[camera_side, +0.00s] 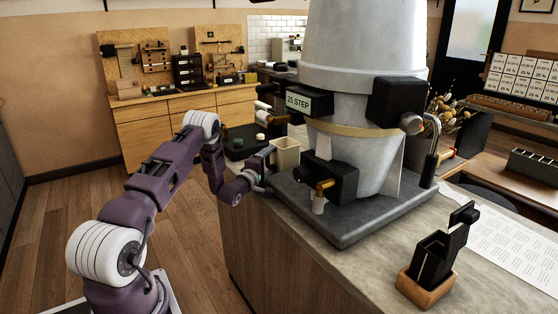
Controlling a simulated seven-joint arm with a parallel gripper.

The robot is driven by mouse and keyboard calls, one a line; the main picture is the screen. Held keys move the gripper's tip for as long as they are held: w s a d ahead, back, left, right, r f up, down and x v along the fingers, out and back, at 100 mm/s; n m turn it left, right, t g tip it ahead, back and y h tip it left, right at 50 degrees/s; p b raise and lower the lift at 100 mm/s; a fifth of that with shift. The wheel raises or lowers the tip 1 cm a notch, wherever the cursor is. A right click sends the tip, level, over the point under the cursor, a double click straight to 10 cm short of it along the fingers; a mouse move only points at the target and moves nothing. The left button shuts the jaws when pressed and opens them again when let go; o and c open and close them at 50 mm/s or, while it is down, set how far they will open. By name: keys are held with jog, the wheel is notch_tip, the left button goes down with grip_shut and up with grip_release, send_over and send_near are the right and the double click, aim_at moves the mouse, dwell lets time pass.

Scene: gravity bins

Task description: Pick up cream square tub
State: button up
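The cream square tub (288,151) is upright with its open top facing up. It is at the back left corner of the grey slab under the large hopper. My gripper (266,155) is at the tub's left side, very close to it or touching it. The fingers are small and dark here, and I cannot tell whether they are open or shut on the tub. The tub's lower part is partly hidden by the gripper and the slab's edge.
The big grey hopper (357,45) stands right of the tub on a dark grey slab (345,228). A black tray (238,146) with small lids lies behind my gripper. A black holder on a wooden base (427,285) stands at the front right.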

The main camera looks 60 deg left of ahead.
jog(key=c, duration=1.1)
jog(key=shift+o, duration=0.2)
jog(key=shift+r, duration=0.1)
jog(key=shift+r, duration=0.25)
jog(key=r, duration=0.3)
jog(key=shift+s, duration=0.4)
jog(key=s, duration=1.7)
jog(key=shift+s, duration=0.15)
